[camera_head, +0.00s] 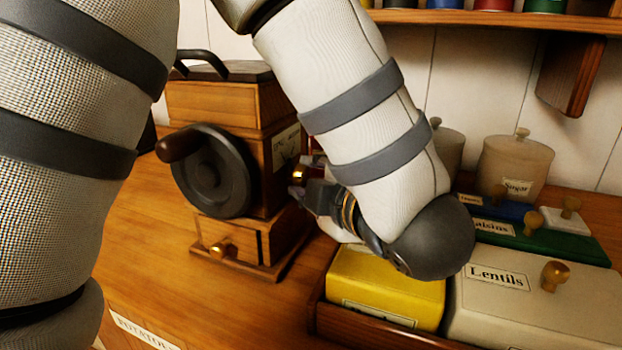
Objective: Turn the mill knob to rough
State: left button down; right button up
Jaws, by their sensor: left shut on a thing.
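The wooden mill (215,103) stands on the counter left of centre, with a dark crank wheel on its front. A pale label (286,147) on its right side seems to read "FINE"; the rest of the label is hidden or too small to read. A small brass knob (299,174) shows at that side, below the label. My left gripper (308,187) is at the mill's right side, shut on the brass knob. My forearm and wrist hide much of the gripper and the space behind it. The knob's pointing direction cannot be told. My right gripper is not in view.
The mill's crank handle (180,145) sticks out to the left. A tray (375,335) of lidded boxes, including a yellow box (385,285) and a Lentils box (530,305), stands close on the right. A Sugar jar (515,165) is behind. Bare counter (150,240) lies front left.

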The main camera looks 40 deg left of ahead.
pick_arm(q)
jog(key=m+g+h, duration=0.2)
jog(key=m+g, duration=0.1)
jog(key=shift+w+r+g+h, duration=0.2)
jog(key=shift+r+g+h, duration=0.1)
jog(key=shift+g+h, duration=0.1)
jog(key=m+g, duration=0.1)
jog(key=m+g+h, duration=0.1)
jog(key=g, duration=0.1)
jog(key=m+g+h, duration=0.1)
jog(key=shift+w+a+r+g, duration=0.1)
jog(key=shift+w+a+g, duration=0.05)
jog(key=shift+w+g, duration=0.15)
dwell(0.4)
jog(key=c, duration=1.3)
grip_release()
jog(key=v, duration=1.2)
jog(key=shift+w, duration=0.15)
